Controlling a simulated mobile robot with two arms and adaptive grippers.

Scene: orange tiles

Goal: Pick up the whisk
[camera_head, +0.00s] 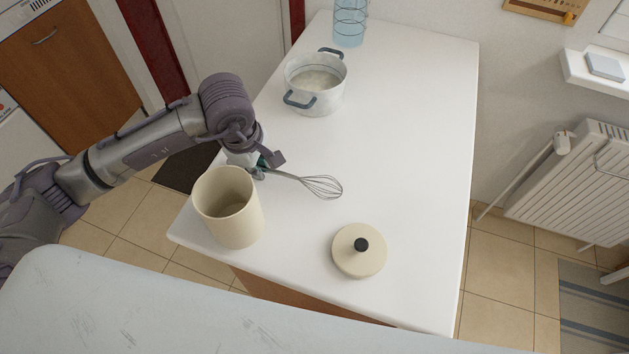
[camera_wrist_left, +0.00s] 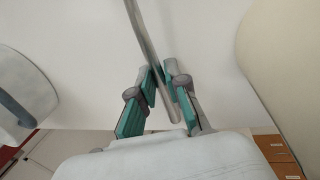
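The whisk (camera_head: 321,187) is grey metal, its wire loops pointing right over the white table. Its handle runs back to my left gripper (camera_head: 262,163), which reaches in from the left just behind the beige canister. In the left wrist view, the whisk's handle (camera_wrist_left: 147,45) passes at a slant between the teal-padded fingers of the left gripper (camera_wrist_left: 160,88). The fingertips are close in on both sides of it, so the gripper looks shut on the handle. I cannot tell whether the whisk touches the table. My right gripper is not in view.
An open beige canister (camera_head: 236,222) stands close to the gripper. Its lid (camera_head: 360,258) with a black knob lies at the front right. A grey pot (camera_head: 327,100) and a blue glass container (camera_head: 350,25) stand farther back. The white table (camera_head: 415,130) is clear on the right.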

